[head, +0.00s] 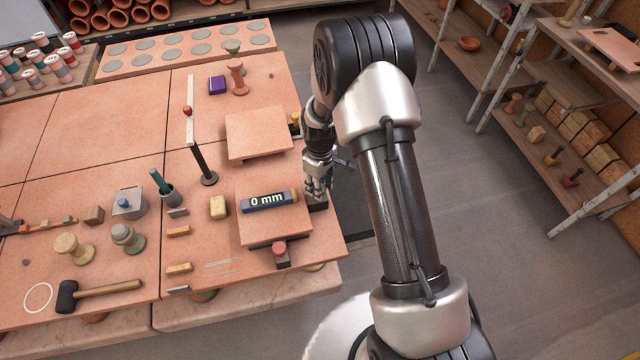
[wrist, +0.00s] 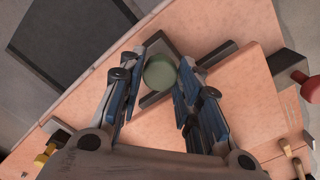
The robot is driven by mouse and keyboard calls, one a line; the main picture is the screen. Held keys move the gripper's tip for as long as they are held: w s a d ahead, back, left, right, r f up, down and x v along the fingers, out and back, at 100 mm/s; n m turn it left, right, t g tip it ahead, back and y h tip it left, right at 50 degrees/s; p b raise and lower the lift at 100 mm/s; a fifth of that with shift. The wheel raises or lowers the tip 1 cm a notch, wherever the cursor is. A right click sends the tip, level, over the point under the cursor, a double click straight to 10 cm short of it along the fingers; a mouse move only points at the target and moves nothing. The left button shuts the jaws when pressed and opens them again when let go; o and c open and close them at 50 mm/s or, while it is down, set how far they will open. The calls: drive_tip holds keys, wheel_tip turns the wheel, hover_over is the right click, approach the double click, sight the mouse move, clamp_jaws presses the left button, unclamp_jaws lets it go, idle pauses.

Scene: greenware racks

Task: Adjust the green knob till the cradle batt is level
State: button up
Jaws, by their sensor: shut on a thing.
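The green knob (wrist: 160,72) shows in the wrist view as a round green top between my fingers. My gripper (wrist: 152,85) is shut on it, with blue fingers on either side. In the head view my gripper (head: 318,190) is at the right edge of the cradle batt and hides the knob. The cradle batt (head: 256,231) is a square terracotta slab, and its surface also shows in the wrist view (wrist: 240,98). A dark blue gauge (head: 268,201) lies on it and reads "0 mm". The batt looks about flat.
A red knob (head: 279,248) stands at the batt's front edge. A second raised slab (head: 258,133) lies behind, with a yellow knob (head: 295,121) near its right edge. A dark post (head: 203,165) and a yellow block (head: 218,207) stand left. A mallet (head: 98,292) lies front left.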

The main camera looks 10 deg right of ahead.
drive_tip(key=shift+n, duration=0.7)
drive_tip(key=o, duration=1.1)
wheel_tip(320, 180, up, 12)
drive_tip(key=shift+r, duration=0.1)
idle(0.3)
